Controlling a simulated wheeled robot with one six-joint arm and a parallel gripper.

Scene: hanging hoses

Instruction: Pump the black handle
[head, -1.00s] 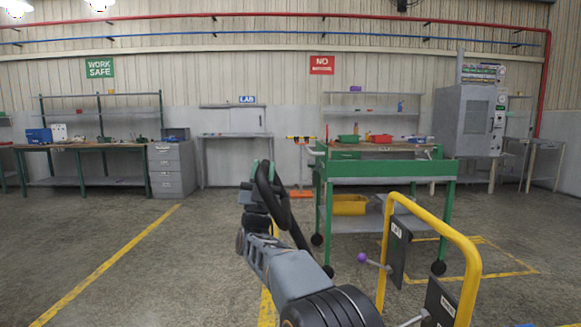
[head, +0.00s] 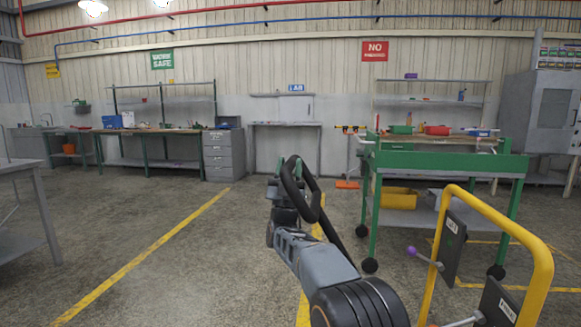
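My arm reaches forward from the bottom centre, with black hoses looping over its far end. My gripper (head: 284,190) is small and largely hidden behind the arm and hoses, so I cannot tell whether its fingers are open or shut. No clearly black handle shows. At the lower right, a yellow tube frame (head: 535,262) carries dark labelled panels (head: 451,247). A lever with a purple knob (head: 411,250) sticks out to the left from one panel. A second lever (head: 462,322) below it is cut off by the bottom edge. My gripper is left of the frame and apart from it.
A green cart (head: 446,167) with a yellow bin (head: 398,198) stands beyond the frame. A grey table (head: 20,176) is at the left edge. Workbenches and a drawer cabinet (head: 222,156) line the back wall. The floor at centre left is open.

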